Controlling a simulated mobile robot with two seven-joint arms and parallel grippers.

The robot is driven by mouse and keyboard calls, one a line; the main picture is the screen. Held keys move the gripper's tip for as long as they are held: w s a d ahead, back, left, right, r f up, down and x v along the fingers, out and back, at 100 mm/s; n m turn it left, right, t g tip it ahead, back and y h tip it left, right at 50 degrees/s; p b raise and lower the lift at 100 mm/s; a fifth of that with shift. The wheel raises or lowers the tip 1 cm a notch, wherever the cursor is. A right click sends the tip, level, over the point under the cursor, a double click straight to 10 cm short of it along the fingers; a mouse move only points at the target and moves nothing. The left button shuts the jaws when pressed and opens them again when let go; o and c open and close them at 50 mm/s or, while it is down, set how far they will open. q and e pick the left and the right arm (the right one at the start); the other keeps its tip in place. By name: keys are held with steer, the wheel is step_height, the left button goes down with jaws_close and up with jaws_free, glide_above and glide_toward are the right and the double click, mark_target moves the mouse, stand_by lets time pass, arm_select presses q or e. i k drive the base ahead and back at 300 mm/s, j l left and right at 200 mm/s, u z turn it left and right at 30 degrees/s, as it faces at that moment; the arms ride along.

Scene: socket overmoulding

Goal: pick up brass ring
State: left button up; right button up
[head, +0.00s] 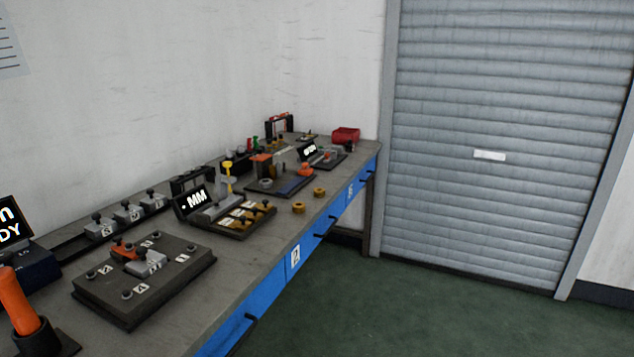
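Two small brass-coloured rings lie loose on the grey bench top near its front edge. The nearer brass ring (298,207) is right of a dark tray (262,222) holding several brass-coloured pieces. The farther brass ring (319,192) lies a little behind it, beside a dark fixture plate. They are apart and nothing covers them. They are small here, so fine detail is hard to tell. Neither of my grippers is in view.
The long bench (235,278) runs along the wall. A dark plate (140,315) with knobs and an orange handle (14,300) stand nearer. A display reading "MM" (196,198) stands behind the tray. Blue drawers (265,293) with handles line the front. Green floor (400,310) is clear before the shutter (500,110).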

mark_target(319, 192)
steer(key=i+l+u, duration=0.15)
steer(key=i+l, duration=0.3)
steer(key=i, duration=0.2)
steer(key=i+l+u, duration=0.1)
steer(key=i+l, duration=0.4)
steer(key=i, duration=0.15)
